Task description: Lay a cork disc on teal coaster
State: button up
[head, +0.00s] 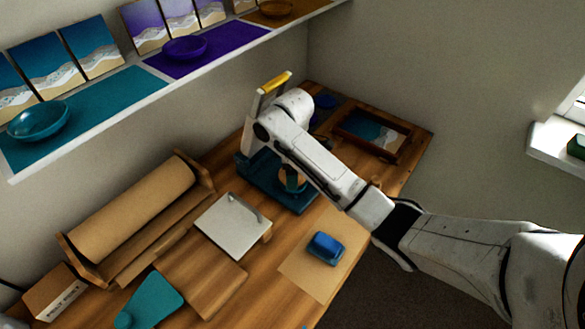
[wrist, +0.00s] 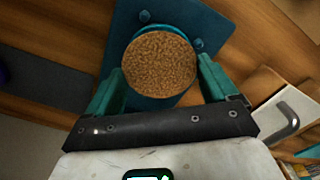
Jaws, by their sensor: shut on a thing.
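The round brown cork disc (wrist: 159,65) is between the green fingers of my gripper (wrist: 158,82), which is shut on it. In the head view the base plate (head: 259,171) is under my arm, which hides much of the gripper and disc.
A white board with a metal handle (head: 225,226) stands near the base plate. A blue block (head: 325,247) lies on a brown sheet (head: 300,268). A wooden frame (head: 376,132) is farther back. A roll of brown paper (head: 130,215) lies at left, below a shelf with bowls.

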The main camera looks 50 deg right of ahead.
jog(key=shift+f, duration=0.3)
jog(key=shift+f, duration=0.25)
jog(key=shift+f, duration=0.6)
dwell(2.4)
jog(key=o, duration=0.8)
jog(key=shift+f, duration=0.1)
jog(key=shift+s, duration=0.1)
notch_tip(320, 180, up, 8)
jog(key=p, duration=0.8)
jog(key=shift+r+p, duration=0.25)
jog(key=shift+p, duration=0.1)
jog(key=shift+f, duration=0.1)
